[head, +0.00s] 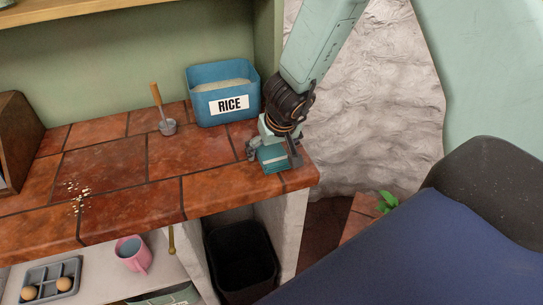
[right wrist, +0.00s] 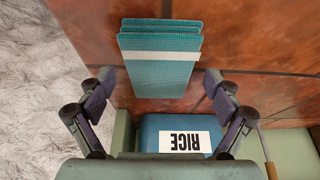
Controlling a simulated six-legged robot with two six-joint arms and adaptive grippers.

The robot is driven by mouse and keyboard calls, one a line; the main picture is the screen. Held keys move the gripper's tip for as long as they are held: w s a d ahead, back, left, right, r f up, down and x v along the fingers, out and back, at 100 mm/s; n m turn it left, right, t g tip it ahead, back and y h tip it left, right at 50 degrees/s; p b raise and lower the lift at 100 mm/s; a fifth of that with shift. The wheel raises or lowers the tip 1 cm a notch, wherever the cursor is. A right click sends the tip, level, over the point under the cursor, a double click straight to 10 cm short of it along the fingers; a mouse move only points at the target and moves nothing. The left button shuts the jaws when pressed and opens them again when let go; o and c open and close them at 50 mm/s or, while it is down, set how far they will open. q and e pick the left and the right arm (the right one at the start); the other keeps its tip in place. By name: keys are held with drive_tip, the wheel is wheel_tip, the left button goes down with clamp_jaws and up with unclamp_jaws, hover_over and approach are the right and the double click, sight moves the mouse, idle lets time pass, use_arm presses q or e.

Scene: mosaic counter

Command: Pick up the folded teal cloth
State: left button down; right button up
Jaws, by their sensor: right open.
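The folded teal cloth (head: 272,158) lies on the red tiled counter (head: 110,165) near its right end. In the right wrist view the cloth (right wrist: 160,72) is a layered teal stack with a pale stripe across it. My right gripper (head: 272,153) is directly over the cloth in the head view, with fingers at either side of it. In the right wrist view my right gripper (right wrist: 160,98) is open, its two fingers spread wider than the cloth, nothing between the pads. I cannot tell whether the fingers touch the counter. My left gripper is not in view.
A blue RICE bin (head: 222,95) stands close behind the cloth. A small metal scoop with a wooden handle (head: 158,105) is left of it. Crumbs (head: 78,195) lie at the left. Below are a pink mug (head: 133,256), an egg tray (head: 48,280) and a black bin (head: 240,258).

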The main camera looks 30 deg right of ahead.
drive_tip(key=shift+s+a+r, duration=0.1)
drive_tip(key=shift+a+r, duration=0.05)
drive_tip(key=shift+a, duration=0.05)
drive_tip(key=c, duration=0.4)
drive_tip(key=shift+d, duration=0.2)
drive_tip(key=c, duration=0.5)
drive_tip(key=shift+a, duration=0.1)
drive_tip(key=shift+c, duration=1.2)
